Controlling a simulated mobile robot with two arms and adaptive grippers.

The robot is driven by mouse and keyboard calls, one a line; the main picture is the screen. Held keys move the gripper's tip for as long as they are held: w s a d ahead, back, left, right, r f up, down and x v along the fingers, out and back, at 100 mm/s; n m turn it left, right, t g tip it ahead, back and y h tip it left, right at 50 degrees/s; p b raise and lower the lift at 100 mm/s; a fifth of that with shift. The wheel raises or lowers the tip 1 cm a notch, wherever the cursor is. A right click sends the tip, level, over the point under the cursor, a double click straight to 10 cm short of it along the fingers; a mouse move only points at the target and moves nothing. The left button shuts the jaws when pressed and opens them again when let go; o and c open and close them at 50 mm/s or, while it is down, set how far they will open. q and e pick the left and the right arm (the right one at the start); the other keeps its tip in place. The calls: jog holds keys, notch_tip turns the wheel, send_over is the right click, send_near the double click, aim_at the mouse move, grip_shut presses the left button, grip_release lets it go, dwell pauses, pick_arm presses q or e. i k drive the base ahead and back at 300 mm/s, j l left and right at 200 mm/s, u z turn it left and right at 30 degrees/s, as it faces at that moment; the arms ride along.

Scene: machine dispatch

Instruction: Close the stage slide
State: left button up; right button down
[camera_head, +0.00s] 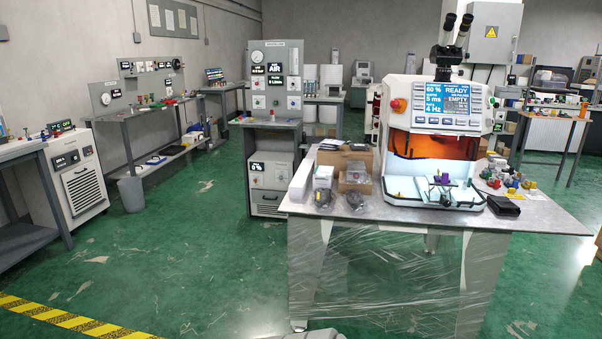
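A white benchtop machine (400,92) with a microscope eyepiece (447,38) on top stands on the grey table at right of centre. Below the window the work bay is open. A small dark stage (436,187) with a purple part sits low in the bay, near the front. It is too small to tell how far the slide is out. Neither gripper is in view.
The table (375,205) has wrapped legs. Cardboard boxes (345,158) and dark bagged items (323,198) lie left of the machine. A black box (503,205) and small coloured parts (511,182) lie right. The green floor (190,245) left of the table is clear.

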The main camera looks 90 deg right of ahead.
aim_at(430, 198)
jog(key=z, duration=3.65)
